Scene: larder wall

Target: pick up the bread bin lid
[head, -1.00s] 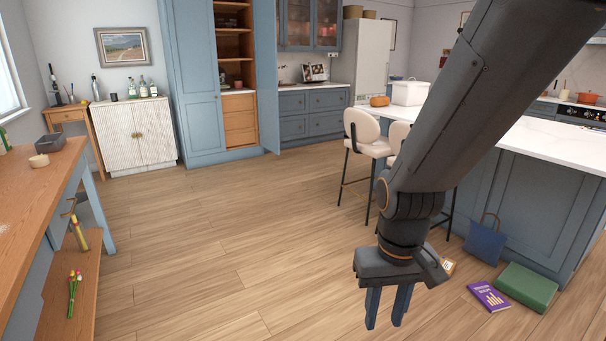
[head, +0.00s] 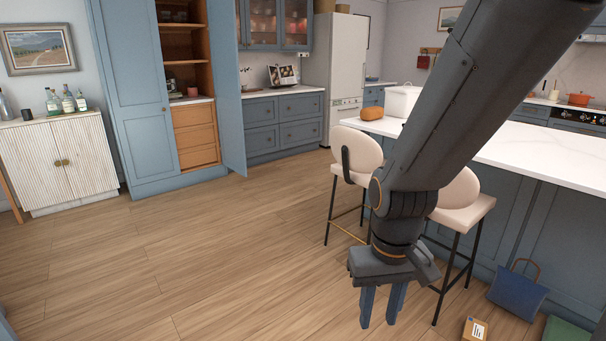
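My arm crosses the view just right of the bin and hides part of the worktop.
A brown loaf (head: 371,113) lies left of the bin. Two cream stools (head: 360,152) stand along the island (head: 560,215). A blue bag (head: 517,292), a green box (head: 567,330) and a small orange-brown packet (head: 474,329) are on the floor. The wooden floor at left (head: 190,250) is clear.

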